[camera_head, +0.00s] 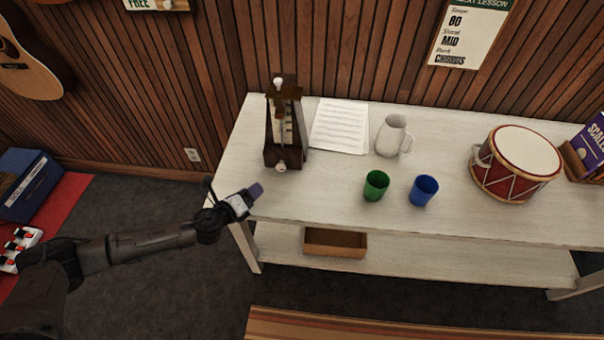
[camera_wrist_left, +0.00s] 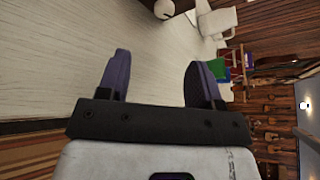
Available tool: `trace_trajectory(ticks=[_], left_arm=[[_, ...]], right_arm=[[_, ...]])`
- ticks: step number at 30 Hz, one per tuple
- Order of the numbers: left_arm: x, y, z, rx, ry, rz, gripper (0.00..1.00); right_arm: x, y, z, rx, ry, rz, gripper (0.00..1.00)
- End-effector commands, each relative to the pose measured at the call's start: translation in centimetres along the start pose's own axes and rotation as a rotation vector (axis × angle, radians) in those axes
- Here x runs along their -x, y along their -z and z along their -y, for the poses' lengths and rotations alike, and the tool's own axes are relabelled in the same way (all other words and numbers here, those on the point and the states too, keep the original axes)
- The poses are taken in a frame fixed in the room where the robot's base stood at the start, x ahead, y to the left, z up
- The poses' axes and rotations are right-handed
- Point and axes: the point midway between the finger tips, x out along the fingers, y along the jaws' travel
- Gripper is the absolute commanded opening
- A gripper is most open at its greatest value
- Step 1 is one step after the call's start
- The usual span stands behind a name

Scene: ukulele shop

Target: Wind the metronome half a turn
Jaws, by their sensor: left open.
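The metronome (camera_head: 283,125) is a dark wooden case standing upright at the left end of the white table. A pale round knob (camera_head: 281,166) sticks out low on its front. My left gripper (camera_head: 253,191) is at the table's front left edge, in front of and left of the knob, apart from it. In the left wrist view my left gripper (camera_wrist_left: 157,60) is open, with nothing between its two purple-grey fingers. A pale round knob shows at the top of that view (camera_wrist_left: 163,9), beyond the fingertips. My right gripper is not in view.
On the white table (camera_head: 330,205) are sheet music (camera_head: 340,127), a white jug (camera_head: 392,135), a green cup (camera_head: 376,186), a blue cup (camera_head: 424,190) and a red drum (camera_head: 515,164). The tabletop in front of the metronome is clear. A brown tray (camera_head: 335,243) sits on the lower shelf.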

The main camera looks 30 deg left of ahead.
Motion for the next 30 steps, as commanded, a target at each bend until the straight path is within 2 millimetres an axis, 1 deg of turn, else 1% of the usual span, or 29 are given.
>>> trace_trajectory(ticks=[2,4,8,21,27,30], left_arm=[[0.1,-0.3,-0.2,-0.009,0.004,0.001,0.60],[-0.1,-0.5,-0.2,-0.012,0.006,0.003,0.60],[-1.5,-0.7,-0.1,-0.013,0.007,0.006,0.60],[-9.3,-0.5,-0.1,-0.012,0.006,0.005,0.60],[-11.8,-0.5,-0.2,-0.013,0.005,0.004,0.60],[-12.6,-0.5,-0.1,-0.012,0.006,0.003,0.60]], right_arm=[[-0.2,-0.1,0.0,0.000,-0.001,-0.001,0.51],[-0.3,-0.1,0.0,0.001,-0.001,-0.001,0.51],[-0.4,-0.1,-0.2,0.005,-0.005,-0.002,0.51],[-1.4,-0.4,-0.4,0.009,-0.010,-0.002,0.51],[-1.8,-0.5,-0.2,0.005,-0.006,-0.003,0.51],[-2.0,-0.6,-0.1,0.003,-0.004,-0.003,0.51]])
